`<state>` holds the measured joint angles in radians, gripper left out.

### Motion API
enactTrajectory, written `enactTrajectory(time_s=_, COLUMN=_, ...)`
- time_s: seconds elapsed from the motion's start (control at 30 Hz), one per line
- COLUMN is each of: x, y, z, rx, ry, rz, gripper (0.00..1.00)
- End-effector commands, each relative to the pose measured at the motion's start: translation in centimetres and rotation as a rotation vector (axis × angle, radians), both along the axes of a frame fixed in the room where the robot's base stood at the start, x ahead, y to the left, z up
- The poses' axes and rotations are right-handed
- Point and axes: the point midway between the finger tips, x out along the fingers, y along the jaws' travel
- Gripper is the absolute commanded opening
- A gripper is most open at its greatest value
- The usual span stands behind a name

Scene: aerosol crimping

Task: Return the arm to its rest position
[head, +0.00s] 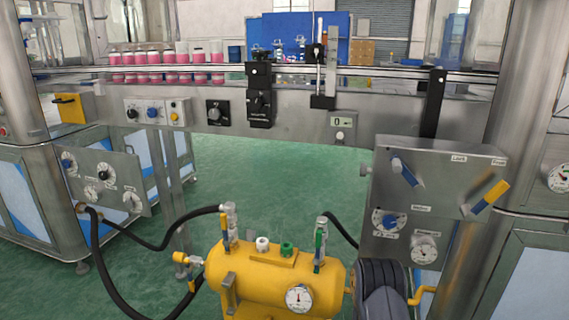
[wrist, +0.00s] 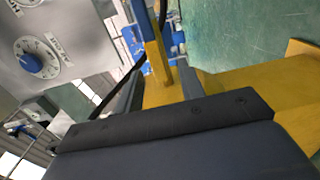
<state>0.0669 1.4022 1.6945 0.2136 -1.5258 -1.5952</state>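In the wrist view, the dark body of my gripper (wrist: 161,88) fills the lower part of the picture. Its two dark grey fingers stand apart, with yellow metal showing between and beyond them. I see no thing clamped between the fingers. A grey panel with a blue-knobbed dial (wrist: 32,62) is at the upper left of this view.
A yellow tank (head: 262,278) with a gauge and valves stands low in front, with black hoses (head: 100,262) to its left. A steel panel (head: 440,165) with levers is at the right. Pink-filled bottles (head: 165,68) line the conveyor. Green floor (head: 270,185) is clear beyond the tank.

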Motion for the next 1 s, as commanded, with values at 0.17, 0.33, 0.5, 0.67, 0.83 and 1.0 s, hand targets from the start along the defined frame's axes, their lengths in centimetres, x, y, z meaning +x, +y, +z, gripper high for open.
enactTrajectory(time_s=0.17, x=-3.6, y=1.1, z=0.2, rx=0.000, ry=0.007, rz=0.002, gripper=0.37)
enactTrajectory(time_s=0.33, x=-6.1, y=1.8, z=0.1, rx=-0.001, ry=0.000, rz=0.000, gripper=0.37)
enactTrajectory(time_s=0.5, x=-2.3, y=0.6, z=-0.2, rx=-0.001, ry=-0.006, rz=-0.002, gripper=0.37)
enactTrajectory(time_s=0.67, x=0.8, y=-0.3, z=-0.2, rx=0.000, ry=-0.007, rz=-0.002, gripper=0.37)
enactTrajectory(time_s=0.83, x=4.0, y=-1.2, z=-0.1, rx=-0.001, ry=-0.007, rz=-0.001, gripper=0.37)
enactTrajectory(time_s=1.0, x=4.3, y=-1.3, z=1.0, rx=0.084, ry=-0.026, rz=0.001, gripper=0.37)
